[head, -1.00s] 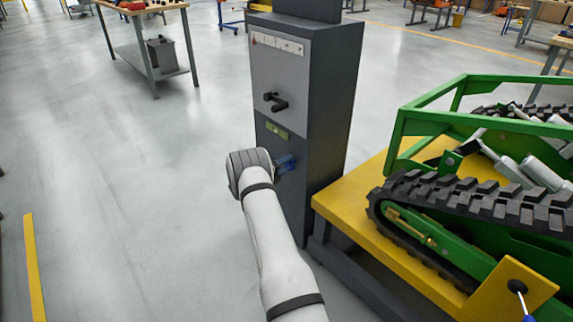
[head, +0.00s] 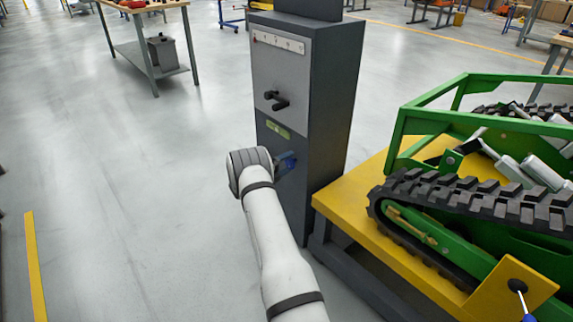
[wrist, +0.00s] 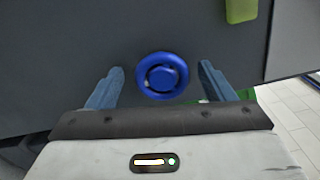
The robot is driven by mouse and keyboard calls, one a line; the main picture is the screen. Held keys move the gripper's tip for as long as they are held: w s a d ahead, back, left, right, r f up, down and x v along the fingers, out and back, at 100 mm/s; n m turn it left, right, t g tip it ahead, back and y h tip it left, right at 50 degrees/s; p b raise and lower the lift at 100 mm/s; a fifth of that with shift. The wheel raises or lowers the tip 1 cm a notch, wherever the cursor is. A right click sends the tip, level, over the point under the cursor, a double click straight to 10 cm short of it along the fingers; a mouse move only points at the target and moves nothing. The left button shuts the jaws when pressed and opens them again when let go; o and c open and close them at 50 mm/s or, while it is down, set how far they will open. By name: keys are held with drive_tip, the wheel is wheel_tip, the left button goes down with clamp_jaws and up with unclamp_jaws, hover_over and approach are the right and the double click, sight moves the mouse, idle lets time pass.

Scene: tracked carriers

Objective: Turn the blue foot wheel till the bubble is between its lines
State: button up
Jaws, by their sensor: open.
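The blue foot wheel (wrist: 162,76) is on the dark lower face of the grey cabinet. In the wrist view it sits between the two fingers of my open gripper (wrist: 160,84), with a gap on each side. In the head view the wheel and my gripper (head: 286,162) are partly hidden behind my wrist. A yellow-green bubble level (head: 278,131) is on the cabinet above the wheel. Its bubble and lines are too small to read. A green block at the top of the wrist view (wrist: 241,10) looks like part of the level.
The grey cabinet (head: 325,110) has a black handle (head: 276,100) above the level. Right of it stands a yellow bench (head: 350,205) bearing a green tracked carrier (head: 440,240). The floor to the left is clear. A workbench (head: 150,8) stands at the back left.

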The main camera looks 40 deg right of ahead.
drive_tip(key=shift+a+r, duration=0.1)
drive_tip(key=shift+a, duration=0.05)
drive_tip(key=a+p, duration=0.1)
drive_tip(key=a, duration=0.6)
drive_tip(key=shift+s+a+p, duration=0.2)
drive_tip(key=shift+s+p, duration=0.1)
drive_tip(key=shift+p, duration=0.1)
